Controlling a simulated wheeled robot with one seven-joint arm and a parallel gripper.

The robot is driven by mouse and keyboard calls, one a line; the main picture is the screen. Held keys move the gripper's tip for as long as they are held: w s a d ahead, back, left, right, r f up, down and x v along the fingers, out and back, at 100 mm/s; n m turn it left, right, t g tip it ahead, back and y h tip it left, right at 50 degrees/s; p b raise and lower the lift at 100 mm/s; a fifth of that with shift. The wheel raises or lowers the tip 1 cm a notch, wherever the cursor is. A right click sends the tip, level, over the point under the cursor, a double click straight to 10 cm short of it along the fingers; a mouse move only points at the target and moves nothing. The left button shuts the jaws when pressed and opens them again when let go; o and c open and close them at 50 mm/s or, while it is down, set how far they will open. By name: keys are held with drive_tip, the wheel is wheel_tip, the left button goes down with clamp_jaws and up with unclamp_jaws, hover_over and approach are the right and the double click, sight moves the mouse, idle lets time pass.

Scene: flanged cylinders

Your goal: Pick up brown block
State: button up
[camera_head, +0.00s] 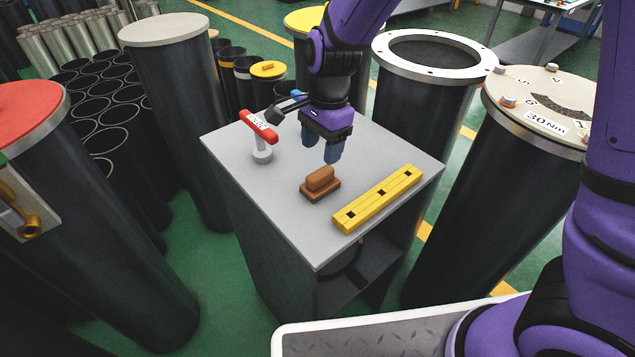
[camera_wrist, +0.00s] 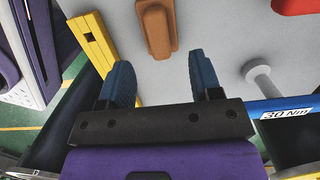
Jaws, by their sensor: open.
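The brown block (camera_head: 320,184) lies on the grey table top, with a raised grip-like upper part on a wider base. In the wrist view the brown block (camera_wrist: 157,30) is beyond the fingertips, at the top and roughly between them. My gripper (camera_head: 333,152) is above the table, a little behind the block and apart from it. In the wrist view my gripper (camera_wrist: 163,72) has its two blue fingers spread with nothing between them.
A yellow bar with square holes (camera_head: 378,198) lies right of the block. Tall black cylinders (camera_head: 180,110) surround the table. Bare table lies around the block.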

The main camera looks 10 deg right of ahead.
sight(320, 172)
drive_tip(key=shift+s+a+f, duration=0.1)
drive_tip(key=shift+s+f, duration=0.05)
drive_tip(key=shift+f, duration=1.75)
drive_tip(key=shift+s+a+f, duration=0.1)
drive_tip(key=shift+f, duration=1.75)
drive_tip(key=c, duration=1.1)
